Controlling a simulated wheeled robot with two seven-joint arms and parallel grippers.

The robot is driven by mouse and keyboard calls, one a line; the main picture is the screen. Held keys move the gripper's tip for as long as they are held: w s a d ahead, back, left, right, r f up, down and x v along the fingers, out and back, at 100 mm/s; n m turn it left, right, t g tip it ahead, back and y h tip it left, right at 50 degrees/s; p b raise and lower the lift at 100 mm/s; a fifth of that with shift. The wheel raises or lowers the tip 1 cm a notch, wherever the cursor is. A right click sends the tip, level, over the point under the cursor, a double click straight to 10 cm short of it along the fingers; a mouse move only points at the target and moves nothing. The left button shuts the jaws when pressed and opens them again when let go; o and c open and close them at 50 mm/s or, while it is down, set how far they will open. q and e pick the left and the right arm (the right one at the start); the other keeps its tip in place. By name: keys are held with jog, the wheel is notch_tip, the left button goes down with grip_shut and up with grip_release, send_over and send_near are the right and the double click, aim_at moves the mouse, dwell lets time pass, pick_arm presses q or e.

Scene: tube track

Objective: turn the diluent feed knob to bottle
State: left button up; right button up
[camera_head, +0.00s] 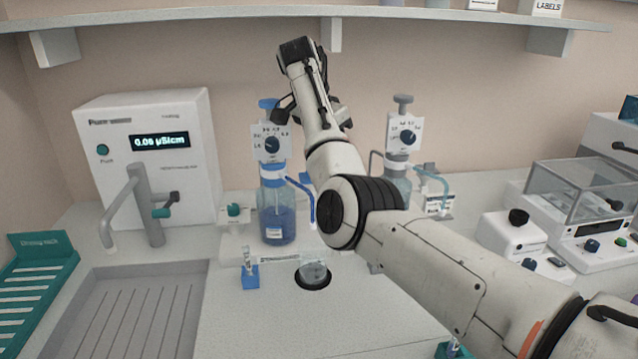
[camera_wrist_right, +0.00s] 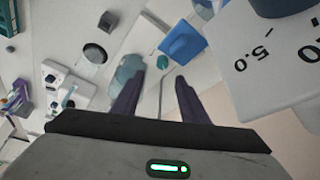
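A small teal knob (camera_head: 234,210) sits on a white block left of the blue-liquid bottle (camera_head: 277,215); I cannot read any marks that name it as the diluent feed knob. The bottle's dispenser head carries a white dial plate with a dark knob (camera_head: 271,144). My right arm reaches up across the middle, and its gripper is beside this dispenser head, partly hidden by the arm. In the right wrist view my right gripper (camera_wrist_right: 158,85) has its fingers apart with nothing held between them. A dial plate (camera_wrist_right: 265,60) marked 5.0 shows close at right there. My left gripper is not in view.
A second dispenser bottle (camera_head: 398,180) with a dial stands right of my arm. A blue holder (camera_head: 250,276) and a small beaker (camera_head: 314,272) are in front. At left are the sink (camera_head: 140,310), its tap (camera_head: 147,205) and a display unit (camera_head: 150,110). A shelf (camera_head: 230,15) runs above.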

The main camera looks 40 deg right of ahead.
jog(key=x, duration=0.5)
jog(key=p+x, duration=0.1)
jog(key=x, duration=0.3)
jog(key=shift+w+d+f, duration=0.15)
jog(key=shift+w+f, duration=0.05)
jog(key=shift+f, duration=0.4)
jog(key=shift+c, duration=0.2)
grip_shut()
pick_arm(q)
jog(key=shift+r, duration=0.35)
